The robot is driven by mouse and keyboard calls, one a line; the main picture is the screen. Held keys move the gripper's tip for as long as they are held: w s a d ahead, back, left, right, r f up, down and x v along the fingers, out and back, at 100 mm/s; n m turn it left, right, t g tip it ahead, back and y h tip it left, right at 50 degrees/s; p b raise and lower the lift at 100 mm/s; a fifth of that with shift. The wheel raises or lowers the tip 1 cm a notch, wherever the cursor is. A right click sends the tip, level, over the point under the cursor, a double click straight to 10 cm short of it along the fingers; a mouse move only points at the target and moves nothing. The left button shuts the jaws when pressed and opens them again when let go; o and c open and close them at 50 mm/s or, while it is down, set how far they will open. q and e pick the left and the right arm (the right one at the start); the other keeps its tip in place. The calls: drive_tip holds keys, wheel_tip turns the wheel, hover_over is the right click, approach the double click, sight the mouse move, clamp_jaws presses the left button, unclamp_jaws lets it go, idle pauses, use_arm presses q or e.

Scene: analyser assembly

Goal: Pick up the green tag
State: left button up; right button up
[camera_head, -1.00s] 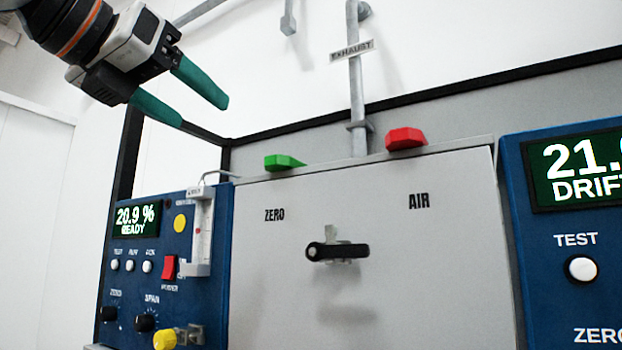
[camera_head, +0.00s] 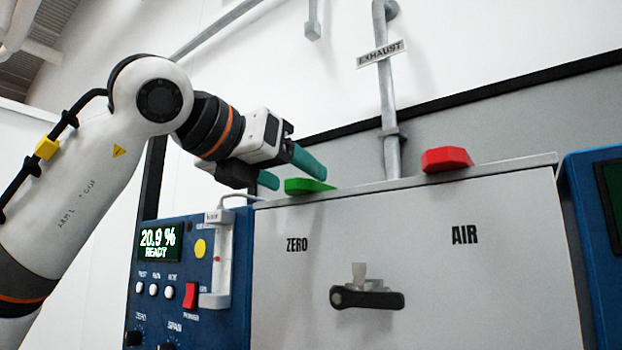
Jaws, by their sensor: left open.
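The green tag (camera_head: 306,187) lies on the top edge of the grey box (camera_head: 410,240), above the word ZERO. My left gripper (camera_head: 296,172) comes in from the left with its two green fingers apart, right at the tag's left end. One finger is above and behind the tag, the other is to its left. I cannot tell whether either finger touches the tag. The gripper holds nothing that I can see. My right gripper is out of view.
A red tag (camera_head: 447,159) lies on the same top edge above AIR. A grey exhaust pipe (camera_head: 388,100) rises behind the box. A black handle (camera_head: 366,298) sticks out of its front. Blue analyser panels (camera_head: 180,285) stand on both sides.

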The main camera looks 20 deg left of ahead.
use_arm(q)
drive_tip(key=shift+p+x, duration=0.45)
drive_tip(key=shift+x, duration=1.1)
drive_tip(key=shift+s+a, duration=0.1)
drive_tip(key=c, duration=1.1)
drive_tip(key=shift+o, duration=0.2)
drive_tip(key=shift+r, duration=0.2)
